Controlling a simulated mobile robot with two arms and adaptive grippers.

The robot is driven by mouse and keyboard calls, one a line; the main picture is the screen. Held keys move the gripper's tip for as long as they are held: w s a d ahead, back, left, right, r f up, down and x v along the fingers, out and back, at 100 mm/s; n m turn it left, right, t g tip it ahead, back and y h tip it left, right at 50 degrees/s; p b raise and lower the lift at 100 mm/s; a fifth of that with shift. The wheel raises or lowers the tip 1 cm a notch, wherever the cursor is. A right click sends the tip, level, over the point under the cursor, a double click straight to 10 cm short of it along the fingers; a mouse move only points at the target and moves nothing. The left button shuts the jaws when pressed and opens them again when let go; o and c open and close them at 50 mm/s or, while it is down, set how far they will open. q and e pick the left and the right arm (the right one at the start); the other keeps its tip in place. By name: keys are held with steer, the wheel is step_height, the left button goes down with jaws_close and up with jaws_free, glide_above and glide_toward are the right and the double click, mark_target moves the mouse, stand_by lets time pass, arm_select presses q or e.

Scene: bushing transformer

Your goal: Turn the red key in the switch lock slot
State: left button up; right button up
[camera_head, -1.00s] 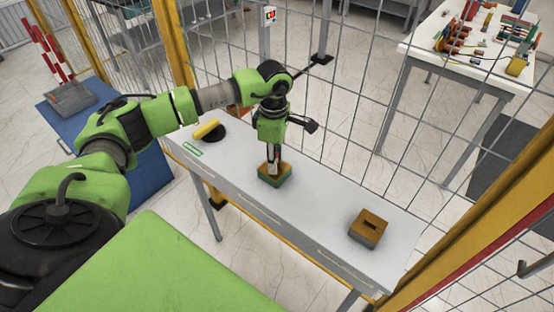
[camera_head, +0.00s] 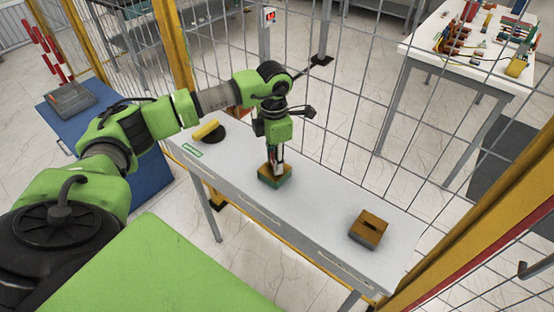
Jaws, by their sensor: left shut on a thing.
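My left gripper (camera_head: 277,165) points straight down over a small box with an orange-brown top and green sides (camera_head: 272,178), which stands on the white table. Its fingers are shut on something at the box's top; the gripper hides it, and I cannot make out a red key. A second box with a brown top and a dark slot (camera_head: 369,227) stands apart near the table's right end. I cannot tell from this view which box is the switch lock. My right gripper is not in view.
The narrow white table (camera_head: 320,207) is mostly clear between the boxes. A yellow-handled black object (camera_head: 208,131) lies at its left end. A wire mesh fence (camera_head: 365,110) runs close behind it. A blue surface with a grey tray (camera_head: 70,101) is at left.

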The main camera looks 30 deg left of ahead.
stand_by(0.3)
arm_select(q)
steer(key=n, duration=0.6)
steer(key=o, duration=1.2)
steer(key=shift+n, duration=0.3)
steer(key=shift+o, duration=0.2)
steer(key=shift+r, duration=0.35)
step_height(320, 180, up, 11)
steer(key=shift+r, duration=0.2)
